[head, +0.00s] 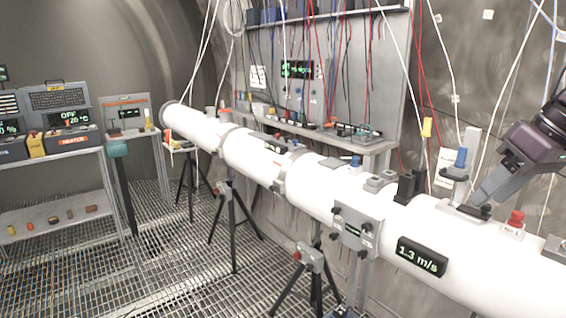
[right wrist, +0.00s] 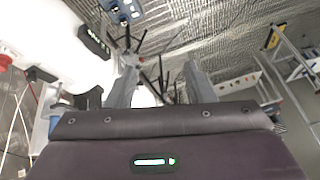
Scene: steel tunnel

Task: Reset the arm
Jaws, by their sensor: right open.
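My right arm comes in from the right edge in the head view. Its gripper (head: 480,197) points down and left over the near part of the white pipe (head: 400,222). It sits just right of a blue-topped fitting (head: 460,160) and left of a red button (head: 516,218). In the right wrist view the two grey fingers of the gripper (right wrist: 160,75) stand apart, with nothing held between them. Whether the fingertips touch the pipe I cannot tell. My left gripper shows in neither view.
The pipe rests on black tripods (head: 232,235) above a grating floor (head: 150,270). A display reading 1.3 m/s (head: 421,257) is on its side. A wired panel (head: 340,80) stands behind. A shelf unit with devices (head: 60,185) stands left.

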